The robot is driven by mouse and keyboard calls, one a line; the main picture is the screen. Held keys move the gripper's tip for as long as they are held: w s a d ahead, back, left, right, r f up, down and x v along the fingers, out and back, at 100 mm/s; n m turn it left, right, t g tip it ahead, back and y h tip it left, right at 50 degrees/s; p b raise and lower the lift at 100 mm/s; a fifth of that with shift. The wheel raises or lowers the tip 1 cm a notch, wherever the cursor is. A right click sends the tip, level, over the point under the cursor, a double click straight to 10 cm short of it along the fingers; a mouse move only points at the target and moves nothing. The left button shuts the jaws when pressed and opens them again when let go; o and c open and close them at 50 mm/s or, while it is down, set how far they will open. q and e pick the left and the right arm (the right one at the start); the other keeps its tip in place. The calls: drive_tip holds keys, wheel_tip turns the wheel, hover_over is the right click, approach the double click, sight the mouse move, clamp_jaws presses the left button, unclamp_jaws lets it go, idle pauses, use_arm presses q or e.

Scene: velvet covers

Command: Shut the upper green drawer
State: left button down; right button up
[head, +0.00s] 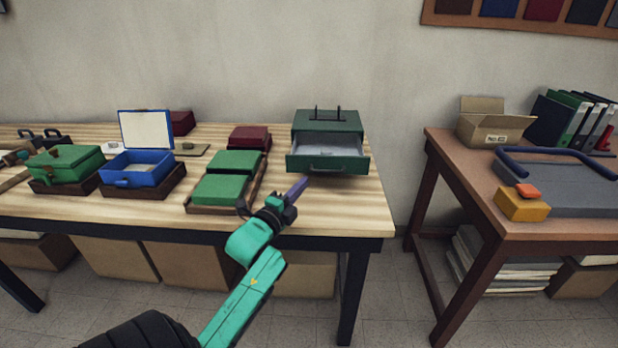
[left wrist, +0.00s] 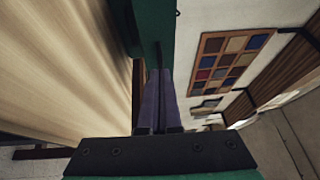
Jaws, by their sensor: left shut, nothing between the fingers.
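The green drawer unit (head: 327,121) stands near the right end of the wooden table, with two dark handles on top. Its green drawer (head: 330,163) is pulled out toward me, with something pale inside. Any lower drawer is hidden. My left gripper (head: 303,182) has shut purple fingers, empty, just in front of the open drawer's left front corner. In the left wrist view the shut fingers (left wrist: 159,85) point at a dark green surface (left wrist: 152,25); whether they touch it I cannot tell. My right gripper is not in view.
Left of the unit are green blocks on a brown tray (head: 211,209), a dark red box (head: 250,137), an open blue box (head: 137,170) and a green case (head: 66,163). Bare tabletop (head: 345,210) lies in front of the drawer. A second table (head: 480,190) stands at right, across a gap.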

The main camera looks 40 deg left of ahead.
use_arm(q)
drive_tip(key=x, duration=0.3)
drive_tip(key=shift+w+a, duration=0.1)
drive_tip(key=shift+w, duration=0.25)
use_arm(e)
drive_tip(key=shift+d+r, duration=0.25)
